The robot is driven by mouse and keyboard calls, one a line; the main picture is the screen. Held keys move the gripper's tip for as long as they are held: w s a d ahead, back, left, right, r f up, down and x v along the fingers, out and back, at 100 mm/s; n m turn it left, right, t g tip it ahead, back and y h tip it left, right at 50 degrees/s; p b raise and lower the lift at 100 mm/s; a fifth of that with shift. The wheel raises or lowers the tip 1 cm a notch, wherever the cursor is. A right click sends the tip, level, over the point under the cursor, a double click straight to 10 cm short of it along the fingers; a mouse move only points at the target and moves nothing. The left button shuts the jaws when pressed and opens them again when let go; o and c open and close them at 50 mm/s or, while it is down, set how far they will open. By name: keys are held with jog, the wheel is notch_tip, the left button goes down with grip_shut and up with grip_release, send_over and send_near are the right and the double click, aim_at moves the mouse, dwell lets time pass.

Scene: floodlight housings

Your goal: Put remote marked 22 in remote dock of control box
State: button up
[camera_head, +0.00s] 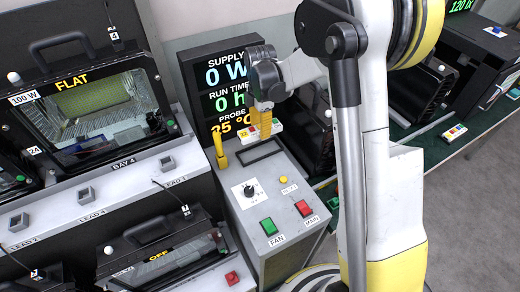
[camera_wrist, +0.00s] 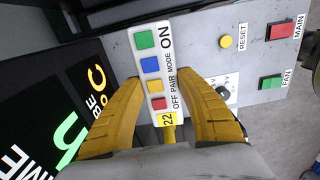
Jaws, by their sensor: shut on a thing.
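The white remote marked 22 (camera_wrist: 153,70) has green, blue, yellow and red buttons and a yellow 22 label. My gripper (camera_wrist: 160,82) is shut on it, with a yellow finger on each side. In the head view the remote (camera_head: 268,129) is held across my gripper (camera_head: 261,125), just above the remote dock (camera_head: 262,154). The dock is a dark-rimmed rectangular recess on top of the grey control box (camera_head: 287,233), and it looks empty. In the wrist view I cannot make out the dock behind the remote and fingers.
The box has a dial (camera_head: 249,190), a yellow reset button (camera_head: 283,180), a green fan switch (camera_head: 269,226) and a red main switch (camera_head: 304,208). A yellow upright piece (camera_head: 219,152) stands left of the dock. A display (camera_head: 222,88) rises behind. Another remote (camera_head: 454,132) lies at right.

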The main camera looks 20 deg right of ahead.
aim_at(260, 153)
notch_tip(260, 153, down, 10)
jog(key=b, duration=0.2)
jog(key=shift+w+b, duration=0.1)
jog(key=shift+b, duration=0.3)
jog(key=shift+r, duration=0.1)
jog(key=shift+s+f+b, duration=0.2)
jog(key=shift+f+b, duration=0.4)
jog(key=shift+b, duration=0.05)
jog(key=o, duration=1.3)
jog(key=shift+f, duration=0.1)
jog(key=shift+w+r, duration=0.1)
jog(key=shift+r, duration=0.1)
